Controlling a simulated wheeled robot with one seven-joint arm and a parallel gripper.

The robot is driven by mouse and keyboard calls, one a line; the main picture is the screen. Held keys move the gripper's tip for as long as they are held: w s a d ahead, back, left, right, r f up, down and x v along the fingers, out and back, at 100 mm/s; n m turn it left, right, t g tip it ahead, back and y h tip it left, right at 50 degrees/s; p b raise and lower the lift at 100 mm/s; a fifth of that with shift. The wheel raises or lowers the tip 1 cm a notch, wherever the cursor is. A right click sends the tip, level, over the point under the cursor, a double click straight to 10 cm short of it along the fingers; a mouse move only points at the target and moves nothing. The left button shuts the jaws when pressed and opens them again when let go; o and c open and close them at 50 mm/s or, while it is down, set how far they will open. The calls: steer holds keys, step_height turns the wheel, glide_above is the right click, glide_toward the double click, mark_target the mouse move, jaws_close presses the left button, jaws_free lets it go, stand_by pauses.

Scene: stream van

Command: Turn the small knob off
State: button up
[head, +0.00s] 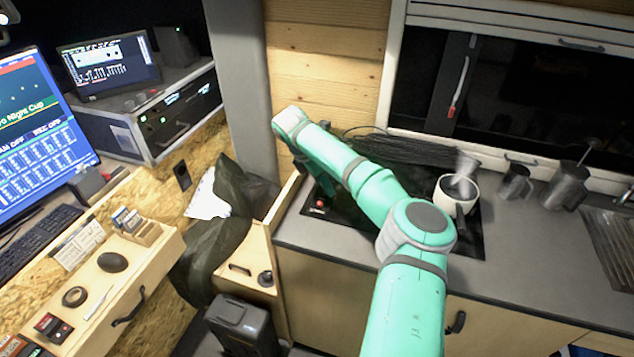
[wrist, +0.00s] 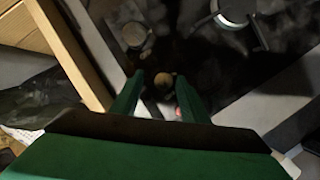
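A small round brownish knob (wrist: 163,80) shows in the wrist view on the dark stove top (wrist: 205,75). My gripper (wrist: 160,88) is open, with one green finger on each side of the knob. Whether either finger touches it, I cannot tell. A red spot (wrist: 179,111) shows by the right finger. In the head view the stove top (head: 465,236) lies partly under my arm, and a red spot (head: 319,204) shows near its front left corner. My arm hides most of the knob area there, and the knob's turn position is not readable.
A white pot (head: 457,194) stands on the stove, with a metal mug (head: 515,184) and jug (head: 566,188) to its right. A wooden side panel (head: 286,199) borders the stove on the left. The grey counter front (head: 335,262) is clear.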

steer(key=v, duration=1.1)
steer(key=shift+s+a+f, duration=0.1)
